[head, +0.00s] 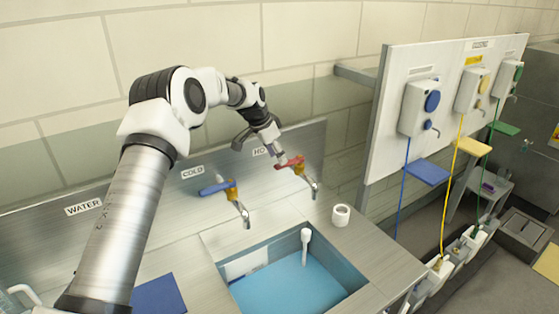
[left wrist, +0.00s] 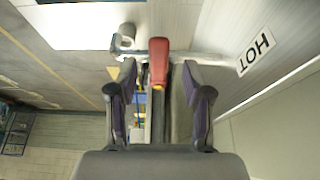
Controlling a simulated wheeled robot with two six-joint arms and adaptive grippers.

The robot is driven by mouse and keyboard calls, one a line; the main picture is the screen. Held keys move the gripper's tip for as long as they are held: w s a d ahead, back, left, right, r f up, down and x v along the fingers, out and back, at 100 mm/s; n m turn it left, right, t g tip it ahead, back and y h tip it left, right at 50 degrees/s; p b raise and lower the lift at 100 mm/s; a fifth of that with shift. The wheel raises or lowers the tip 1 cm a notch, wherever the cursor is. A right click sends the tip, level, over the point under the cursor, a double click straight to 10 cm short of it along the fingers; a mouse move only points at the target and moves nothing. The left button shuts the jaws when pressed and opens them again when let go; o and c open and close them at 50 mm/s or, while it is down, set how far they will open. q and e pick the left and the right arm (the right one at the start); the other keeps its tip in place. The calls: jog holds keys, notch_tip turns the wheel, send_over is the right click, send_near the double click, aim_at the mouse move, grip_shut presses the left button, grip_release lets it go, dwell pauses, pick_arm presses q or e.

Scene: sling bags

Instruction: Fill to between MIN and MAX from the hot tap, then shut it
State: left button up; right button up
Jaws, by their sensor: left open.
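The hot tap (head: 297,166) has a red lever and a brass body. It stands by the HOT label at the back of the sink. My left gripper (head: 277,151) is just above and behind the lever. In the left wrist view the red lever (left wrist: 158,62) lies between the two spread fingers of the gripper (left wrist: 160,75), with gaps on both sides. No stream shows below the spout. The sink (head: 213,250) has a blue surface inside; I cannot tell its level. A white plate (head: 246,263) is on its inner left wall, its marks unreadable. My right gripper is out of view.
The cold tap (head: 232,190) with a blue lever stands left of the hot tap. A white upright pipe (head: 305,245) rises in the sink. A white ring-shaped object (head: 341,215) sits on the right counter. A dispenser board (head: 440,110) stands at the right.

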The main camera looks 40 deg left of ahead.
pick_arm(q)
jog(key=v, duration=0.9)
jog(key=shift+w, duration=0.15)
